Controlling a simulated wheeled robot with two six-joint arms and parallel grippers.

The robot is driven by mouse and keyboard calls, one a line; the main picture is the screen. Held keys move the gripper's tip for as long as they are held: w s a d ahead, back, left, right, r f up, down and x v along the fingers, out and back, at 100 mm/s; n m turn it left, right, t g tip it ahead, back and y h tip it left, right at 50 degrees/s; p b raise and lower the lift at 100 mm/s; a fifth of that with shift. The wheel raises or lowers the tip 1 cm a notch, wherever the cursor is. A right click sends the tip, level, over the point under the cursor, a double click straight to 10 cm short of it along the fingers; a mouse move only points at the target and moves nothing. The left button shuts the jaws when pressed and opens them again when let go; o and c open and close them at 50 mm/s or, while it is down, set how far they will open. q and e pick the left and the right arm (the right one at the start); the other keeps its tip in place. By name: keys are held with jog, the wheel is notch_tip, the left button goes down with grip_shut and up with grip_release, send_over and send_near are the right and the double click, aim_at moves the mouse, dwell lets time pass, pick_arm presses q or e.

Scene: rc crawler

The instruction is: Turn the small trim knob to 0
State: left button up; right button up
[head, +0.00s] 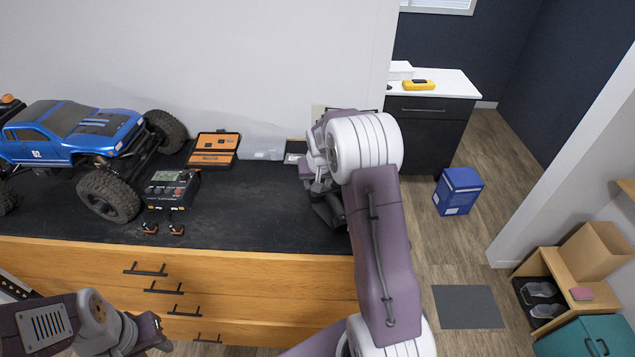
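I cannot make out the small trim knob in the head view. My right gripper (329,208) is low over the right end of the black bench top (255,215). My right wrist and forearm cover much of that end, so anything under or behind them is hidden. The fingers are dark and partly covered, and I cannot tell whether they are open or hold anything. My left gripper (152,338) is at the lower left, in front of the drawers and away from the bench top. Its fingers are not clear enough to judge.
A blue crawler truck (70,135) stands at the left of the bench. A black charger-like box (172,190) with red buttons and leads is beside it. An orange and black case (214,149) lies open behind. The bench middle is clear. A blue box (458,192) is on the floor.

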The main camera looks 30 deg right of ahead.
jog(key=shift+s+r, duration=0.1)
jog(key=shift+r, duration=0.15)
jog(key=b+v, duration=0.2)
jog(key=v, duration=0.6)
jog(key=shift+r, duration=0.2)
